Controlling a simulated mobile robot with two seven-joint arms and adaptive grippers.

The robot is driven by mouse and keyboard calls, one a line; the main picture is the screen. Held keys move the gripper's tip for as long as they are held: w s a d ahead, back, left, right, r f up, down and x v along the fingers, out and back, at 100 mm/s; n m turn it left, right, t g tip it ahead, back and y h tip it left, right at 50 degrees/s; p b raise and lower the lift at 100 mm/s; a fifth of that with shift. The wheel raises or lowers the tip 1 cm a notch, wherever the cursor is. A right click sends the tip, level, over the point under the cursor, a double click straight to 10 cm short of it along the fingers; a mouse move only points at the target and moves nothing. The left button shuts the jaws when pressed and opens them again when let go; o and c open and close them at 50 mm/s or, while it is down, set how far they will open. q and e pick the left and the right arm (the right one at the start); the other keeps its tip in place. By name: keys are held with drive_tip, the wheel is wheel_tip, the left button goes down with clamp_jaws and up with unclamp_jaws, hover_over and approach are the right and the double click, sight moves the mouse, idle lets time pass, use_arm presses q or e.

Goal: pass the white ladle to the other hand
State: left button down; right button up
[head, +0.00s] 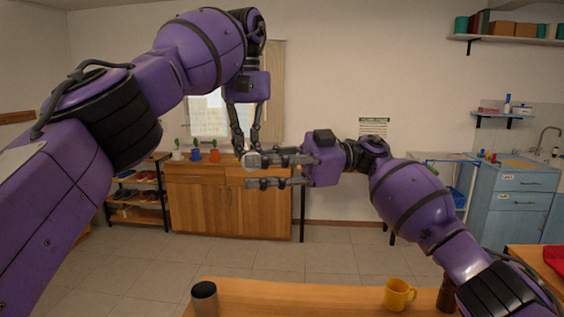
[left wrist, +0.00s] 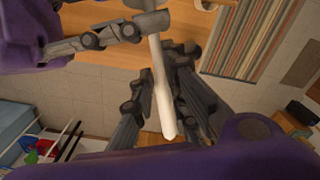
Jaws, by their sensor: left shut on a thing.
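The white ladle (left wrist: 160,85) shows in the left wrist view as a long pale shaft running up between my left fingers. My left gripper (head: 246,152) points down and is shut on it; its fingers also show in the left wrist view (left wrist: 168,95). My right gripper (head: 252,171) points left just under the left fingertips, its two fingers apart. In the left wrist view a right fingertip (left wrist: 150,22) overlaps the ladle's upper part. I cannot tell whether it touches. In the head view the ladle is mostly hidden behind the fingers.
Below the grippers is a wooden table (head: 300,297) with a dark cup (head: 204,300), a yellow mug (head: 398,295) and a dark brown bottle (head: 447,294). A wooden cabinet (head: 200,208) stands against the back wall. The air around the grippers is clear.

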drive_tip(key=shift+s+a, duration=0.25)
drive_tip(key=shift+a, duration=0.4)
clamp_jaws()
use_arm(q)
drive_tip(key=c, duration=1.6)
unclamp_jaws()
drive_tip(key=shift+c, duration=0.2)
